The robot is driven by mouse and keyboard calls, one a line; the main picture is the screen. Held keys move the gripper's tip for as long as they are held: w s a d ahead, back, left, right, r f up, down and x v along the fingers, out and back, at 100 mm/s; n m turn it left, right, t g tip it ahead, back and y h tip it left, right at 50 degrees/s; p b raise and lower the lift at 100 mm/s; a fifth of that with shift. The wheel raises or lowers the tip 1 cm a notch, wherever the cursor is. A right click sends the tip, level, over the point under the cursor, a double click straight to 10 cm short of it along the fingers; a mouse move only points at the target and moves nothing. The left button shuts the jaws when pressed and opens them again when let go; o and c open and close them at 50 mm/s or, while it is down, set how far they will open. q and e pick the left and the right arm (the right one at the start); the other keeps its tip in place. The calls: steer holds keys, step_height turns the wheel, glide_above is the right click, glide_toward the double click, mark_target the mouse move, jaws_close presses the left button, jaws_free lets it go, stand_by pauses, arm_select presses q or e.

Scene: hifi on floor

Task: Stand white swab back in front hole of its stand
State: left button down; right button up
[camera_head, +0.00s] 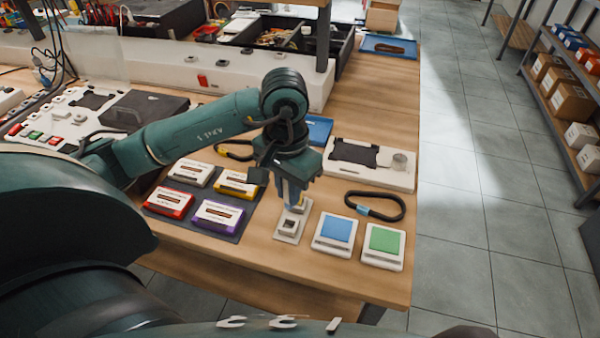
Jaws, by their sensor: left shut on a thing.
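My left gripper (294,202) points down over the workbench, shut on what I take to be the white swab; the fingers hide nearly all of it. The fingertips overlap the stand's rear part in this view. A dark square opening shows on the stand's near part. I cannot tell whether the swab touches the stand or is in a hole. My right gripper is not in view.
Left of the stand, a dark mat (215,229) bears several coloured cassette-like boxes. To the right are a blue-topped box (335,232), a green-topped box (384,243) and a black loop (375,206). Behind lies a white tray (400,178). Bare wood lies in front of the stand.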

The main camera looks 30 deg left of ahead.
mark_target(287, 203)
arm_select(q)
steer(key=shift+s+f, duration=0.2)
steer(key=shift+f, duration=0.05)
steer(key=shift+s+f+b, duration=0.1)
steer(key=shift+f+b, duration=0.2)
steer(key=shift+b, duration=0.05)
steer(key=shift+f, duration=0.35)
steer(key=shift+f+b, duration=0.9)
steer(key=shift+f, duration=0.7)
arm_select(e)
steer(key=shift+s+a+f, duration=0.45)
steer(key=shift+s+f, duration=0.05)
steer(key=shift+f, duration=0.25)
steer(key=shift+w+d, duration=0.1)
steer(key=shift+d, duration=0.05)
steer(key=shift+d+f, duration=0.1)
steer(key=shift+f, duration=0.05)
arm_select(q)
steer(key=shift+b, duration=0.4)
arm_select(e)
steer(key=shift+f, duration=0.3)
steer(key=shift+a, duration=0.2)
arm_select(q)
steer(key=shift+f+b, duration=0.2)
steer(key=shift+b, duration=0.15)
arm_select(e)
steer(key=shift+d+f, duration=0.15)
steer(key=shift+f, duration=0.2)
